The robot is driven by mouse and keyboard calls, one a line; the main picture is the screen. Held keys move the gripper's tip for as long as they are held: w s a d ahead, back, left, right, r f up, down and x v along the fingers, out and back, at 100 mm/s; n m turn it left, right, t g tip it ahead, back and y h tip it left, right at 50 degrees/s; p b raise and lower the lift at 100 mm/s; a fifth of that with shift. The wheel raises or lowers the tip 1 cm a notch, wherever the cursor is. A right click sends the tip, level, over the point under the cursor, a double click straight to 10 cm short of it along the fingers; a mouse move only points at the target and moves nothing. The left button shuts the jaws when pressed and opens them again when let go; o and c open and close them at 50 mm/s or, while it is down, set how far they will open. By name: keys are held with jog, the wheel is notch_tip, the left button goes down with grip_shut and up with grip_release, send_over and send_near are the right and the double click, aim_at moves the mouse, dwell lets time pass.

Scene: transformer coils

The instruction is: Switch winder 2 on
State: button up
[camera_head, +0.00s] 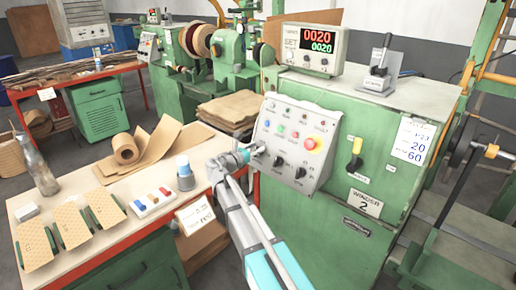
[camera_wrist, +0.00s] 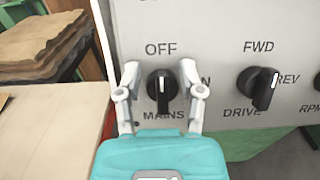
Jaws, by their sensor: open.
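The grey control panel (camera_head: 296,130) is on the green winder 2 (camera_head: 345,195), whose label reads "WINDER 2" (camera_head: 365,202). The black MAINS knob (camera_wrist: 161,88) is at the panel's lower left, its grip upright towards the OFF label (camera_wrist: 160,48). The ON label is partly covered by my right finger. My gripper (camera_wrist: 160,72) is open, with one finger on each side of the MAINS knob. I cannot tell whether the fingers touch it. In the head view my gripper (camera_head: 254,149) is at the panel's lower left and largely hides that knob.
The DRIVE knob (camera_wrist: 260,88) sits right of MAINS, turned between FWD and REV. The display (camera_head: 315,42) is lit. A workbench (camera_head: 90,262) with parts stands left of my arm.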

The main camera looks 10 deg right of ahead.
jog(key=shift+w+d, duration=0.1)
grip_shut()
dwell(0.3)
jog(key=shift+d, duration=0.2)
jog(key=shift+a, duration=0.1)
jog(key=shift+m, duration=0.3)
